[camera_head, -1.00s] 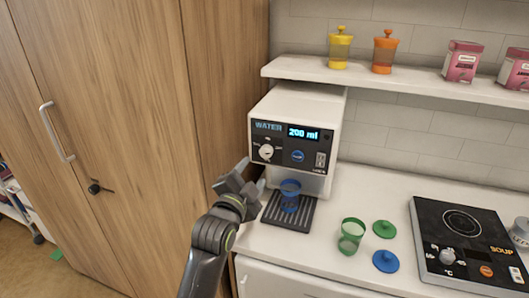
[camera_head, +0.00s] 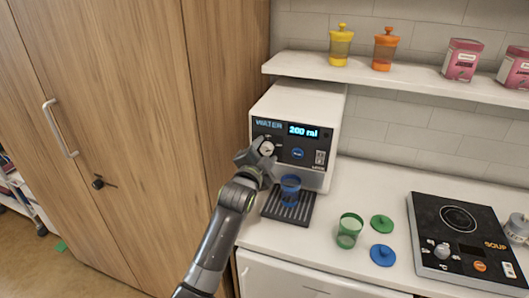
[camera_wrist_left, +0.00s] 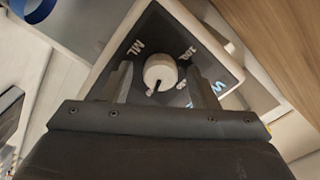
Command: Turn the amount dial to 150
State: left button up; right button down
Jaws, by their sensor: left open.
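The water dispenser (camera_head: 293,122) is a white box with a black front panel, and its display (camera_head: 303,131) reads 200 ml. The amount dial (camera_head: 266,148) is a round white knob at the panel's left. It also shows in the left wrist view (camera_wrist_left: 160,71), with a dark pointer mark. My left gripper (camera_head: 257,157) is open just in front of the dial. In the left wrist view its two fingers (camera_wrist_left: 161,84) stand either side of the knob, with gaps visible. Whether a finger touches the knob I cannot tell. My right gripper is not in view.
A blue cup (camera_head: 290,187) stands on the drip tray (camera_head: 287,207) beneath the dispenser. A green cup (camera_head: 349,231), a green lid (camera_head: 382,222) and a blue lid (camera_head: 383,255) are on the counter. A black cooker (camera_head: 465,240) is at right; a wooden cabinet (camera_head: 120,130) is at left.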

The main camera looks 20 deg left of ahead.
pick_arm(q)
jog(key=c, duration=1)
jog(key=shift+n, duration=0.4)
jog(key=shift+n+p, duration=0.45)
jog(key=shift+n, duration=0.45)
jog(key=n, duration=0.3)
jog(key=shift+n+p, duration=0.3)
jog(key=shift+p, duration=0.05)
jog(key=n, duration=0.3)
jog(key=shift+n, duration=0.3)
jog(key=shift+n+p, duration=0.4)
jog(key=shift+n, duration=1.5)
